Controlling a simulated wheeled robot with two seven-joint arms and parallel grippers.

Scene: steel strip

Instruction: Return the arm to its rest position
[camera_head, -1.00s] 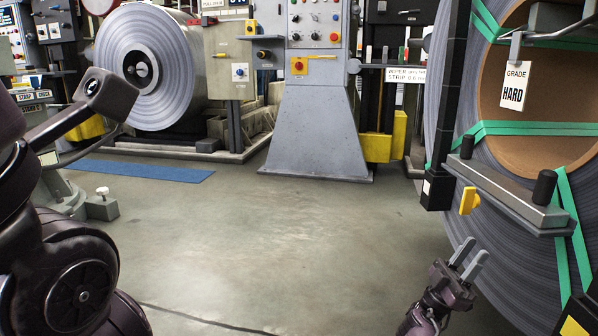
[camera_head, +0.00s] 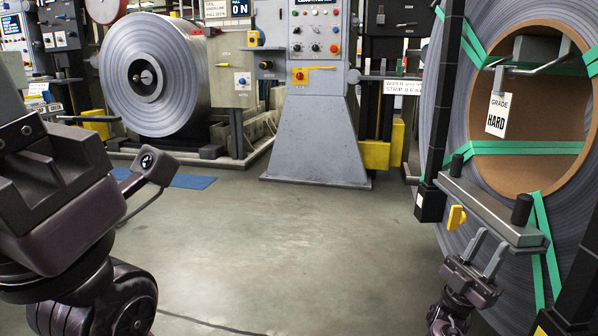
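My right gripper (camera_head: 491,240) is at the lower right, pointing up. Its two light grey fingers stand apart with nothing between them. It is in front of the large strapped steel coil, just below a grey bracket (camera_head: 490,212) with black posts and a yellow knob (camera_head: 456,217); I cannot tell whether it touches them. My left arm fills the left edge close to the camera, with dark purple links and a bulky wrist part. The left fingers cannot be made out, so their state is unclear.
The steel coil (camera_head: 448,130) at right has green straps and a GRADE HARD tag (camera_head: 497,115). A grey control pedestal (camera_head: 318,140) stands at back centre. Another coil (camera_head: 190,75) is at back left, near a blue mat (camera_head: 190,181). The middle floor (camera_head: 290,240) is clear.

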